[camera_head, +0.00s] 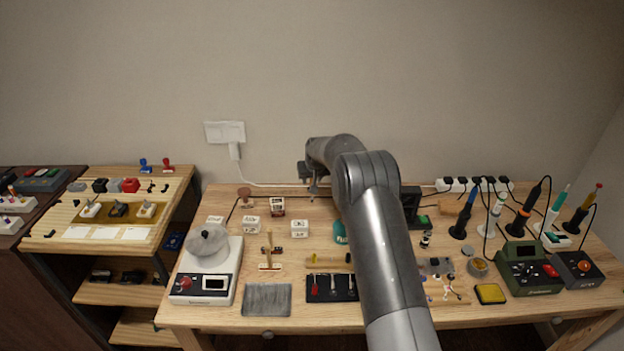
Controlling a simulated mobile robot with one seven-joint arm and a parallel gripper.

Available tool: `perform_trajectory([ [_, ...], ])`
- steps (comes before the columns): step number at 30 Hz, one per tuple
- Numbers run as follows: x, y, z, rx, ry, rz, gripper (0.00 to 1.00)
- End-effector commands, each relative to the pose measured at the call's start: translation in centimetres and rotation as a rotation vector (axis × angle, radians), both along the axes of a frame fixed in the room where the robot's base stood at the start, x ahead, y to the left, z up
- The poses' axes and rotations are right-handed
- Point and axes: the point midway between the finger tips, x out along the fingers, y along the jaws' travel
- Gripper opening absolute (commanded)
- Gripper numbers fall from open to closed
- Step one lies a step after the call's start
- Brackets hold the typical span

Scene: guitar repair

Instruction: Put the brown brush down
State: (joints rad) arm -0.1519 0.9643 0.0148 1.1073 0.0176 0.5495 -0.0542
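My gripper (312,182) is small and dark at the far end of my arm, above the back of the workbench (350,212) and close to the wall. Its fingers are too small to tell open from shut, and I cannot tell whether it holds anything. I cannot make out the brown brush with certainty. A thin brown upright piece stands at a small red and white stand (270,266) left of centre; I cannot tell if it is a brush. My arm hides part of the bench right of centre.
A white scale-like device (207,287) stands at the front left, beside a grey mat (267,299). A black mat with small tools (331,288) lies at the front centre. Soldering irons in stands and a green station (527,268) crowd the right. Small white boxes (299,229) stand behind.

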Motion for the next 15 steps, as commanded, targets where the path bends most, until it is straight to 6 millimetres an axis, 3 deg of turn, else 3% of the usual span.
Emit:
perform_trajectory([
  [7,-0.6,-0.1,1.5,0.000,-0.001,0.000,0.38],
  [15,-3.0,-0.6,5.8,0.001,-0.003,0.000,0.38],
])
